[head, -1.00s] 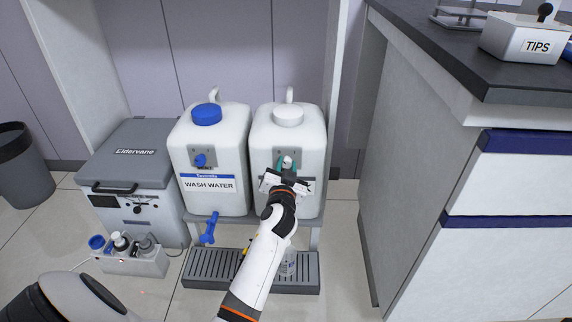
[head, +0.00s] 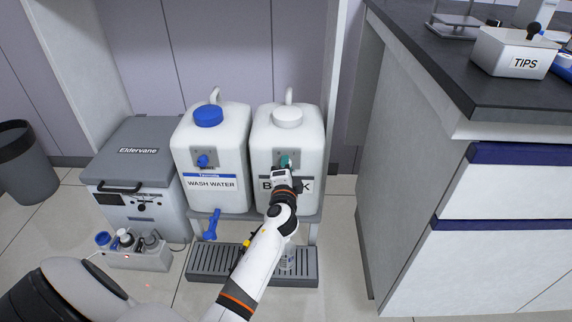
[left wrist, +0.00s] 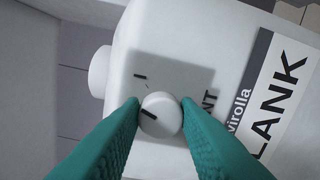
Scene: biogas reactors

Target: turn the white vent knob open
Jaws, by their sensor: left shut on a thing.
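The white vent knob (left wrist: 161,115) shows in the left wrist view, between the teal fingers of my left gripper (left wrist: 160,112). The fingers touch it on both sides. A dark pointer line on the knob is slanted and does not point straight at the short dark mark on the panel. The knob is on the front of the white BLANK canister (head: 290,135), which has a white cap. In the head view my left gripper (head: 284,161) is at the panel and hides most of the knob and part of the label. My right gripper is out of view.
The WASH WATER canister (head: 213,145) with a blue cap and blue knob stands close on the left. A blue tap (head: 212,225) sticks out below it. A slatted drip tray (head: 213,263) lies below. A counter (head: 400,200) stands on the right.

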